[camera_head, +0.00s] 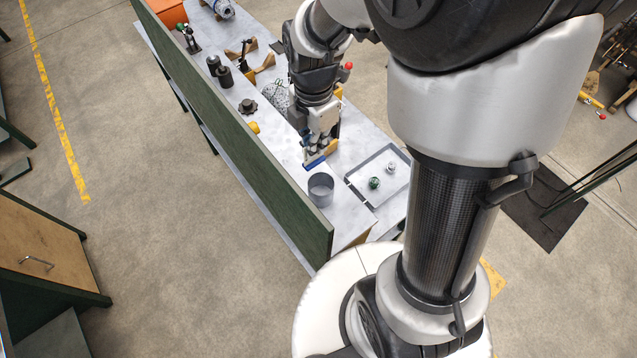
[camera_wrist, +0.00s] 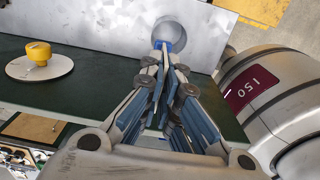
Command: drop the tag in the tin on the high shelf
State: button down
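The tin (camera_head: 321,188) is an open grey cylinder standing on the pale top of the shelf (camera_head: 290,150), near its front end. In the wrist view the tin (camera_wrist: 178,28) is just beyond my fingertips. My gripper (camera_head: 319,155) is over the shelf, a little behind the tin in the head view. In the wrist view its fingers (camera_wrist: 165,62) come together at the tips on a small bright blue piece, which looks like the tag (camera_wrist: 164,45). The tag appears beside the tin's near rim; its height above the shelf is hard to tell. Much of the tag is hidden by the fingers.
A long green panel (camera_head: 235,115) runs along the left side. A shallow tray (camera_head: 364,188) holding small items lies right of the tin. Dark cylinders (camera_head: 219,71), a yellow object (camera_head: 254,127) and an orange box (camera_head: 167,13) stand further back. Floor left is open.

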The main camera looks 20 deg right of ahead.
aim_at(315, 159)
notch_tip(315, 159, down, 4)
jog(key=b, duration=0.3)
jog(key=shift+s+f, duration=0.1)
jog(key=shift+f, duration=0.05)
jog(key=shift+w+f+b, duration=0.25)
jog(key=shift+f+b, duration=0.05)
jog(key=shift+f, duration=0.15)
jog(key=c, duration=2.3)
grip_release()
jog(key=shift+s, duration=0.1)
jog(key=o, duration=0.6)
notch_tip(315, 159, up, 12)
jog(key=shift+r, duration=0.1)
